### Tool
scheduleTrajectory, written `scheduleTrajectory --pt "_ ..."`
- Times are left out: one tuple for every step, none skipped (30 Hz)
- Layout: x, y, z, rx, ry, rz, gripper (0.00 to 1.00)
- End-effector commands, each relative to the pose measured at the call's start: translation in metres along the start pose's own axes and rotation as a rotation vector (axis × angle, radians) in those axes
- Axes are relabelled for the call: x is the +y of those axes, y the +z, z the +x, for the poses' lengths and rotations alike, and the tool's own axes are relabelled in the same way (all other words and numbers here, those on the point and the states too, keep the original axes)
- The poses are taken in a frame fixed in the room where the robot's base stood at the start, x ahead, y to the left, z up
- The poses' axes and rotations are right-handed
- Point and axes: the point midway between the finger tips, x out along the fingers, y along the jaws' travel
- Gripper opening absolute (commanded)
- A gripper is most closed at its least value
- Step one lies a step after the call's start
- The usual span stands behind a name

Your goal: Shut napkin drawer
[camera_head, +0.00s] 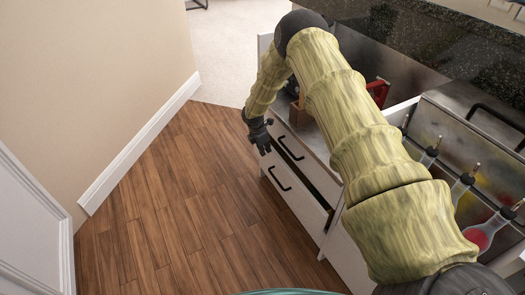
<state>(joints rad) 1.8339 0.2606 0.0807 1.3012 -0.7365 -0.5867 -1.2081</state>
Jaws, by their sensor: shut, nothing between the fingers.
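A white cabinet stands right of centre with two drawer fronts that have black handles. The upper drawer front (304,165) is partly hidden behind my arm. The lower drawer front (293,198) sticks out a little, with a dark gap along its top edge. I cannot tell which one is the napkin drawer, and no napkins are visible. My gripper (264,150) is shut and empty. It points down by the left end of the drawer fronts, near the upper handle; I cannot tell whether it touches them.
Above the drawers are a metal counter, a brown box (299,115) and a red object (378,91). Several bottles with pourers (465,186) stand at the right, below a dark stone bar top (430,40). The wood floor (170,210) at the left is clear, up to a beige wall (80,80).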

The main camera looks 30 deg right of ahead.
Motion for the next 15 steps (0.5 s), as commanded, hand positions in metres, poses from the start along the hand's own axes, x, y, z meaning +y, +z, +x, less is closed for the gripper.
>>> scheduleTrajectory --pt "0.000 0.000 0.000 0.000 0.000 0.000 0.00" --pt "0.000 0.000 0.000 0.000 0.000 0.000 0.00" --pt "0.000 0.000 0.000 0.000 0.000 0.000 0.00" --pt "0.000 0.000 0.000 0.000 0.000 0.000 0.00" --pt "0.000 0.000 0.000 0.000 0.000 0.000 0.00" --pt "0.000 0.000 0.000 0.000 0.000 0.000 0.00" --pt "0.000 0.000 0.000 0.000 0.000 0.000 0.00" --pt "0.000 -0.001 0.000 0.000 0.000 0.000 0.00" --pt "0.000 -0.002 -0.001 0.000 0.000 0.000 0.00" --pt "0.000 -0.003 -0.001 0.000 0.000 0.000 0.00" --pt "0.000 -0.005 -0.002 0.000 0.000 0.000 0.00" --pt "-0.001 -0.007 -0.003 0.000 -0.001 0.000 0.00" --pt "-0.001 -0.010 -0.004 0.000 -0.001 0.000 0.00" --pt "-0.001 -0.014 -0.005 -0.001 -0.001 0.001 0.00" --pt "-0.002 -0.019 -0.006 -0.001 -0.002 0.001 0.00"
